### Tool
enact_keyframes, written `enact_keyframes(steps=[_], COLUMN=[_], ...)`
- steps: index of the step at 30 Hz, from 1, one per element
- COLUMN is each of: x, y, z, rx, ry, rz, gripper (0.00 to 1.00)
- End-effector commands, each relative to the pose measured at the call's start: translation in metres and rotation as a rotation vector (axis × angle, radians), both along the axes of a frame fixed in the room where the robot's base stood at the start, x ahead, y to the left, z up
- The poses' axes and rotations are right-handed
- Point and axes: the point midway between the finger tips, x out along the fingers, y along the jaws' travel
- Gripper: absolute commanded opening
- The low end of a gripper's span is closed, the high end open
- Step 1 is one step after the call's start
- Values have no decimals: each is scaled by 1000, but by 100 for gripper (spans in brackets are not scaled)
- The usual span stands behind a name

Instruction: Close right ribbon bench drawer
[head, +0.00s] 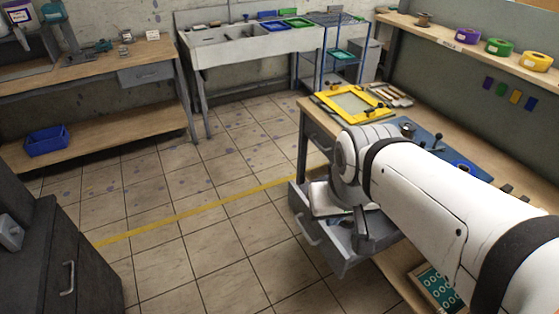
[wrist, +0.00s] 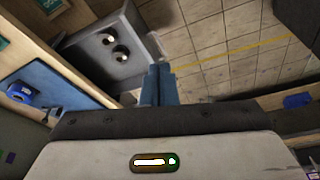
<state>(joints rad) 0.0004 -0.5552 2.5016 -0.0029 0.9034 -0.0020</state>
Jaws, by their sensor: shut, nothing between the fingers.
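A grey drawer (head: 344,262) stands pulled out from the bench (head: 310,107) on the right. Its front with a bar handle (head: 307,229) faces the open floor. In the wrist view the open drawer (wrist: 80,66) holds round dark items with pale centres (wrist: 116,46). My gripper (head: 362,244) points down by the drawer in the head view, and my wrist hides part of the drawer. In the wrist view my gripper (wrist: 158,68) has its blue-grey fingers together and empty, close to the drawer's front edge. I cannot tell whether they touch it.
The bench top carries a yellow frame (head: 352,103) and a blue mat (head: 430,143). A shelf above holds ribbon rolls (head: 499,47). A green box (head: 437,288) sits on the lower shelf. A dark cabinet (head: 62,245) stands at left. Tiled floor (head: 200,245) between is clear.

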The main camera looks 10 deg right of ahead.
Motion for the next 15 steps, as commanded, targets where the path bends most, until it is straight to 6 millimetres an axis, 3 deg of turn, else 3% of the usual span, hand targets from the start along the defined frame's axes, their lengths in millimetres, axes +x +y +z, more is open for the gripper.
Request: enact_keyframes(steps=[10, 15], x=[3, 29], y=[0, 3], z=[-5, -37], rx=[-5, -58], ry=[1, 5], rz=[0, 13], gripper=[0, 0])
